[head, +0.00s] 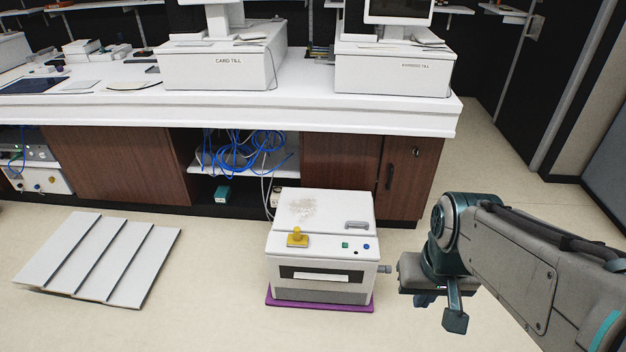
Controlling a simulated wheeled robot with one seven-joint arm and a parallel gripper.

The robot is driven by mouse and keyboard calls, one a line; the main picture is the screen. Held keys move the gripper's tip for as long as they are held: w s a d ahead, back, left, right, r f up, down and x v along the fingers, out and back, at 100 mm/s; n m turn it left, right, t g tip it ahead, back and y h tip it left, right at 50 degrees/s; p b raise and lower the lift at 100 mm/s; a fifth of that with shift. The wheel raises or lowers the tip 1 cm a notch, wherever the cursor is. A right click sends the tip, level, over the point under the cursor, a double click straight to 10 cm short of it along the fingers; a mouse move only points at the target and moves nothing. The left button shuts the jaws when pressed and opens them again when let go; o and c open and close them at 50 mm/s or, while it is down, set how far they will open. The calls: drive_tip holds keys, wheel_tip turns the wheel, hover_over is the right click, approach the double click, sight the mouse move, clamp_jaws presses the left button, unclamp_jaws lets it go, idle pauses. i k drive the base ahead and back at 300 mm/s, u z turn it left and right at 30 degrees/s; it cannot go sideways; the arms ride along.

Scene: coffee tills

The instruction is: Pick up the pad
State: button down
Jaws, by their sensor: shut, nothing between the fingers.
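A flat purple pad (320,304) lies on the floor under a white box-shaped machine (322,262). Only its front and side edges show, and the machine hides the rest. Another flat, dark blue pad-like sheet (32,86) lies on the white counter at the far left. I cannot tell which one the task names. My gripper (440,306) points down at the right of the machine, apart from it and from both pads. It is shut and empty.
The white counter (240,112) carries two tills, the card till (218,72) and another (395,72). Blue cables (243,150) hang in an open bay below. A ridged white panel (97,257) lies on the floor at the left. Floor between panel and machine is clear.

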sight(296, 240)
drive_tip(key=u, duration=1.3)
drive_tip(key=i, duration=1.5)
drive_tip(key=z, duration=1.85)
